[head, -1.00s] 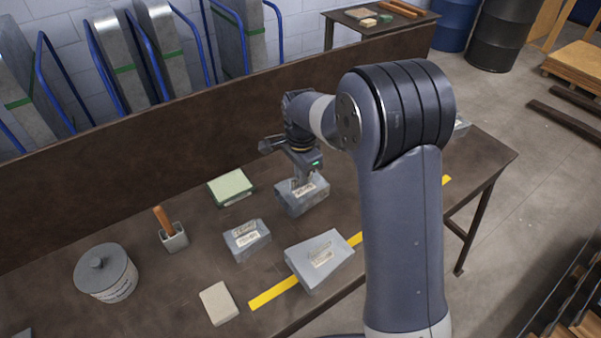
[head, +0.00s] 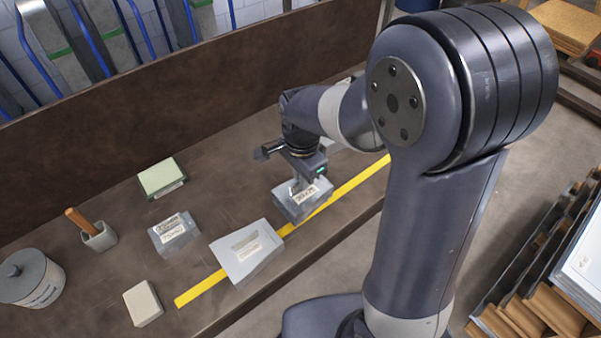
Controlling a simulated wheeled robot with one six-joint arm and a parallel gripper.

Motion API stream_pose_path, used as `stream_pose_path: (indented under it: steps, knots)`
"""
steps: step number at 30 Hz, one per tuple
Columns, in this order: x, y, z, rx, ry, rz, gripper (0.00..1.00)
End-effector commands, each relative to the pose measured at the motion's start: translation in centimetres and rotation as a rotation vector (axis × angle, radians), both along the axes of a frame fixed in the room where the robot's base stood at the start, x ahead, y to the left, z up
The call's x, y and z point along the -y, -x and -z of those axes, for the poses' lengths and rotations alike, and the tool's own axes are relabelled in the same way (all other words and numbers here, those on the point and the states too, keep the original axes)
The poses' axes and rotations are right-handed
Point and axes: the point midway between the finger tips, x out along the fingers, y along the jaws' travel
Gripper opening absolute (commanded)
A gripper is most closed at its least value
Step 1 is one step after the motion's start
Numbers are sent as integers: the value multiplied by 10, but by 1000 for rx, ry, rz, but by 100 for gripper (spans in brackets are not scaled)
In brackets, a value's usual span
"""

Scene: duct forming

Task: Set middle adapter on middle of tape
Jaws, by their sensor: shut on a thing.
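The yellow tape (head: 206,287) runs slantwise along the front of the brown bench (head: 90,290). My gripper (head: 299,184) is shut on a grey metal adapter (head: 299,204) with a white label, mid-sized among those in view. The held adapter is at the tape's middle stretch and hides part of its back edge. I cannot tell whether it rests on the bench or hangs just above. A larger grey adapter (head: 244,258) sits across the tape to its left. A smaller grey adapter (head: 174,236) stands behind the tape, further left.
A green-topped pad (head: 160,177), a cup with a wooden handle (head: 100,237), a lidded tin (head: 30,278) and a beige block (head: 143,304) are on the bench. A brown backboard (head: 120,140) closes the rear. The tape to the right is bare.

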Motion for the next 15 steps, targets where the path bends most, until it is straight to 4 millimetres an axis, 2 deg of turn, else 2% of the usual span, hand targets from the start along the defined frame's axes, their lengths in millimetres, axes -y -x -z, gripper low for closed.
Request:
stream_pose_path:
  steps: [1, 15]
  knots:
    - [0, 0, 8, -1, 1, 0, 0]
    - [0, 0, 64, -1, 1, 0, 0]
